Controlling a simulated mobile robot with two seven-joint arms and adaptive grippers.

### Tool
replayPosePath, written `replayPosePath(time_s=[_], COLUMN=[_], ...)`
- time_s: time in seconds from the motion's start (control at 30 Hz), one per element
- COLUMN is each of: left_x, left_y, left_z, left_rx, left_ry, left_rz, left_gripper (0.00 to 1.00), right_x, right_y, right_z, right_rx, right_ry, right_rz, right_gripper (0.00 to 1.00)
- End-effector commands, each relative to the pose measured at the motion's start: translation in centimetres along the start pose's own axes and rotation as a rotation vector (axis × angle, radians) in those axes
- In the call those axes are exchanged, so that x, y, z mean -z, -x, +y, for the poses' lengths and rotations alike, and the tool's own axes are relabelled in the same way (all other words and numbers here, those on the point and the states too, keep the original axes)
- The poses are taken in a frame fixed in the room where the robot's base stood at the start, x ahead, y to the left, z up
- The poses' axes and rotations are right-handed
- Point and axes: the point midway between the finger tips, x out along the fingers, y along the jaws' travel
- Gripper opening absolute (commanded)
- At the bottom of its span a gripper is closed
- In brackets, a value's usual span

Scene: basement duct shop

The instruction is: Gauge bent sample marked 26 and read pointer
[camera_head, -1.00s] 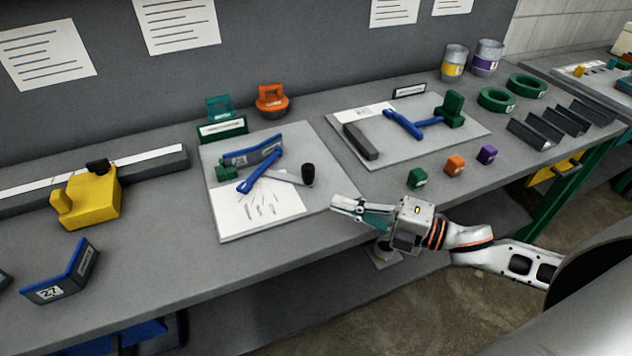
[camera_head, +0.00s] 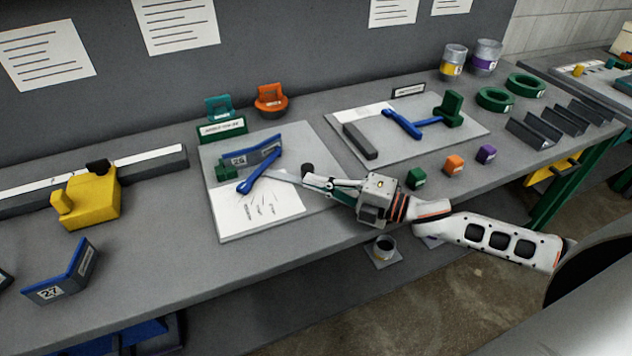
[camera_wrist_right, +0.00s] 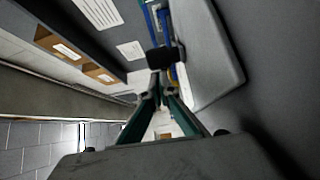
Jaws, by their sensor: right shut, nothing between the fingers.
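The bent sample marked 26 (camera_head: 240,160), dark with a blue edge, sits on the gauge board (camera_head: 229,222) beside a green block (camera_head: 223,172). A blue pointer arm (camera_head: 262,172) lies in front of it, over the white printed sheet. A grey lever (camera_head: 286,176) runs right towards a black knob (camera_head: 307,168). My right gripper (camera_head: 304,180) is shut and empty, its tips close to the knob and partly covering it. The right wrist view shows the knob (camera_wrist_right: 162,58) just beyond the teal fingers (camera_wrist_right: 158,88); contact cannot be told. My left gripper is out of view.
Another bent sample marked 27 (camera_head: 62,275) stands at the left near a yellow block (camera_head: 92,197). A second board (camera_head: 400,155) holds blue and green parts. Small green (camera_head: 416,178), orange (camera_head: 454,165) and purple (camera_head: 486,154) blocks stand right of my gripper.

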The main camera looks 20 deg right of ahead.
Motion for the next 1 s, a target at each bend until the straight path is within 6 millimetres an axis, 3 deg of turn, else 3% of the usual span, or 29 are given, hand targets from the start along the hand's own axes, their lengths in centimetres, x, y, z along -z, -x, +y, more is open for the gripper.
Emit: replayPosePath(time_s=[0.3, 0.63, 1.0], left_x=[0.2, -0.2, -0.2], left_y=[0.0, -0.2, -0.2], left_z=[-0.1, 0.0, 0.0], left_rx=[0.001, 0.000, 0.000], left_ry=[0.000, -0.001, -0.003], left_rz=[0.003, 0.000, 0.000], left_gripper=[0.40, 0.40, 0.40], right_x=[-0.3, -5.8, -6.2], right_y=[0.0, -0.4, -0.5], right_z=[0.0, 0.1, 0.2], right_rx=[0.000, 0.001, -0.001], right_ry=[0.001, 0.003, 0.000], right_rz=[-0.001, -0.003, -0.001], right_gripper=[0.00, 0.00, 0.00])
